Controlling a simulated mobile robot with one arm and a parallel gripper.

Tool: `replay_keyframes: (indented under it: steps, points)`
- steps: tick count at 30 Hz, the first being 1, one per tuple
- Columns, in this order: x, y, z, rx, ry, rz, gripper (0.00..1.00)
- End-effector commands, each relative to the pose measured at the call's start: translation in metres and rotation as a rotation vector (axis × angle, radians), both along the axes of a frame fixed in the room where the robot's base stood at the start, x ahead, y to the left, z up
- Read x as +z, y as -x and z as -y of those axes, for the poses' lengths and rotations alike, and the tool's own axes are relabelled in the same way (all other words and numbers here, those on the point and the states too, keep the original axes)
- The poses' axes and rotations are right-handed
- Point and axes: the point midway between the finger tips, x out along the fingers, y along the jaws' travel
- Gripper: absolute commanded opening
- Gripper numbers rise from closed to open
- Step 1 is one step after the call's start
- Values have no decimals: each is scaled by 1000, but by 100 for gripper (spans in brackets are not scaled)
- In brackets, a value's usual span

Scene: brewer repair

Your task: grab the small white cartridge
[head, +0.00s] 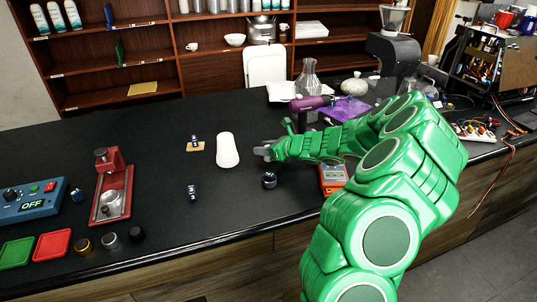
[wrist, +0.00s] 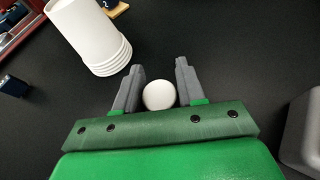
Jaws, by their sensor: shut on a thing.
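My gripper (wrist: 159,66) is over the black counter, with its two grey fingers on either side of a small white round thing, the white cartridge (wrist: 158,96), near the base of the fingers. Only its rounded white end shows, so its length is hidden. In the head view my gripper (head: 263,151) reaches left over the counter, and the cartridge cannot be made out there.
A stack of white cups (head: 228,150) stands just left of my gripper; it also shows in the wrist view (wrist: 88,35). A small dark round object (head: 269,180) and an orange device (head: 333,178) are close by. A red stand (head: 112,185) is further left.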

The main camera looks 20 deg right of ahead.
Motion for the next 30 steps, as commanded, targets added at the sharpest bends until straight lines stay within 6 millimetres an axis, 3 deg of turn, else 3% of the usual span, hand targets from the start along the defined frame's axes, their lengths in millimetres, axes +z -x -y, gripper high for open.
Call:
replay_keyframes:
  steps: [2, 13, 19, 30]
  points:
    - [0, 0, 0, 0, 0, 0, 8]
    - [7, 0, 0, 1, 1, 2, 8]
    - [34, 0, 1, 0, 2, 5, 8]
    - [76, 38, -6, 0, 0, 1, 8]
